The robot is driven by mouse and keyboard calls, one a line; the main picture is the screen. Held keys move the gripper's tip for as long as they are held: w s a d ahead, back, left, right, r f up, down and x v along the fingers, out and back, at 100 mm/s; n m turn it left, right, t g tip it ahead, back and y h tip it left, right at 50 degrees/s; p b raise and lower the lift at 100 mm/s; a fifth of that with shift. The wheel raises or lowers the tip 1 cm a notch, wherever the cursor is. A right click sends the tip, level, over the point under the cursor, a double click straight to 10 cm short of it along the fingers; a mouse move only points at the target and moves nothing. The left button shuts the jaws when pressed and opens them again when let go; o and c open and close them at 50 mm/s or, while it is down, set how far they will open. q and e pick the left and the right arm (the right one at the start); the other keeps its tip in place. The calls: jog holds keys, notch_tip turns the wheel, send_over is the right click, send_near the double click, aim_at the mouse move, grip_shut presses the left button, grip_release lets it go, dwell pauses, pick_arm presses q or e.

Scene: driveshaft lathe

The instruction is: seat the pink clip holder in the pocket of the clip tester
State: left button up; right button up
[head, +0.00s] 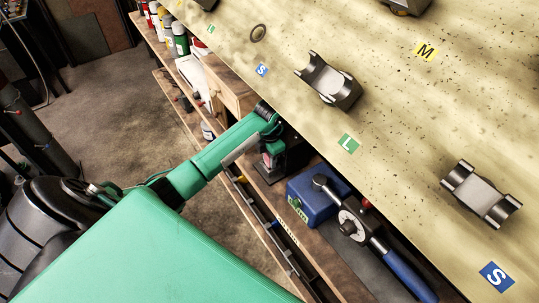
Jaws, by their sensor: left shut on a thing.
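My left gripper (271,154) is at the end of the green arm that comes in from the left. It points down over the wooden shelf beside the speckled worktop and is shut on a small pinkish-red part, which I take as the pink clip holder (267,161). Most of the holder is hidden by the gripper. A dark block is just below and around the gripper; I cannot tell whether the holder touches it. To its right is a blue box-like device with a metal lever and blue handle, perhaps the clip tester (307,190). Its pocket cannot be made out. My right gripper is not in view.
The speckled worktop (400,115) fills the upper right. On it stand dark cradles (328,80) (481,194) and lettered labels. Bottles (180,40) line the shelf at the top. The worktop edge runs close beside my left gripper.

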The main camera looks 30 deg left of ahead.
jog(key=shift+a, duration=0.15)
pick_arm(q)
jog(key=shift+f, duration=0.25)
jog(key=o, duration=1)
jog(key=shift+r, duration=0.1)
jog(key=shift+c, duration=0.2)
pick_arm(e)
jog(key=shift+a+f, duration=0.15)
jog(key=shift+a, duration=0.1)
pick_arm(q)
jog(key=shift+r, duration=0.25)
notch_tip(320, 180, up, 6)
jog(key=b, duration=0.3)
jog(key=shift+r, duration=0.65)
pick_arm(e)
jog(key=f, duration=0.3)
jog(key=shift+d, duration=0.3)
